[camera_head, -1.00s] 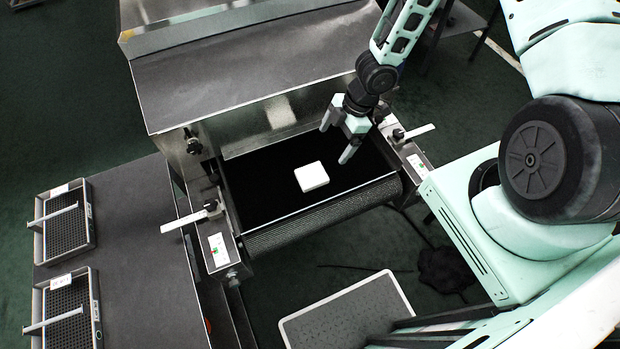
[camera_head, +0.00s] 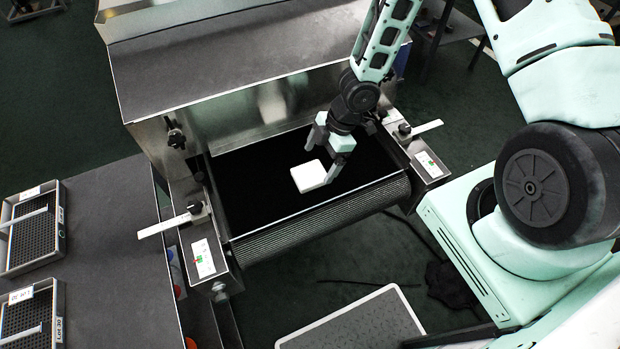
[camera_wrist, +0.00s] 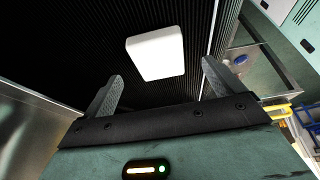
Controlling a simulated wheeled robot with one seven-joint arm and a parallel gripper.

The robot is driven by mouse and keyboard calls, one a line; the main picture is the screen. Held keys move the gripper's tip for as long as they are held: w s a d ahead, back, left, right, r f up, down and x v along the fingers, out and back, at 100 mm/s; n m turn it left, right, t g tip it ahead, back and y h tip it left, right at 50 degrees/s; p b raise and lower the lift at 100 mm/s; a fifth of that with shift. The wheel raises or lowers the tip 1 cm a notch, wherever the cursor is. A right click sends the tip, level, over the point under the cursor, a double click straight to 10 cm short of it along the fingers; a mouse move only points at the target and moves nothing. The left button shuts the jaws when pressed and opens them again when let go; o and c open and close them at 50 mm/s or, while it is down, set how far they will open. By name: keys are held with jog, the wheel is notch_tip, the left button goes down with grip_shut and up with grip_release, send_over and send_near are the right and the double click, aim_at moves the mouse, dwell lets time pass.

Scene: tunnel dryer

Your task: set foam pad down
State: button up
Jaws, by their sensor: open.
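The white foam pad (camera_head: 309,176) lies on the black conveyor belt (camera_head: 258,205) of the dryer, near its front edge. My gripper (camera_head: 321,164) is at the pad, with one finger by its far side and the other by its right side in the head view. In the wrist view the pad (camera_wrist: 156,54) lies beyond the two spread fingertips of my gripper (camera_wrist: 160,80), roughly centred between them. The gripper is open and empty. Whether a finger touches the pad cannot be told.
A dark table (camera_head: 115,262) at left bears two mesh trays, the upper one (camera_head: 55,240) and the lower one (camera_head: 55,310). Metal guides with rulers flank the belt, at left (camera_head: 165,226) and right (camera_head: 426,127). The dryer housing (camera_head: 240,60) stands behind. A grey mat (camera_head: 355,325) lies below the belt.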

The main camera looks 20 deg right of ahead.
aim_at(310, 173)
jog(key=x, duration=0.2)
jog(key=b+x, duration=0.1)
jog(key=x, duration=0.2)
jog(key=shift+w+a+r, duration=0.1)
jog(key=shift+w+a, duration=0.05)
jog(key=shift+a, duration=0.05)
jog(key=shift+c, duration=0.3)
jog(key=c, duration=1.1)
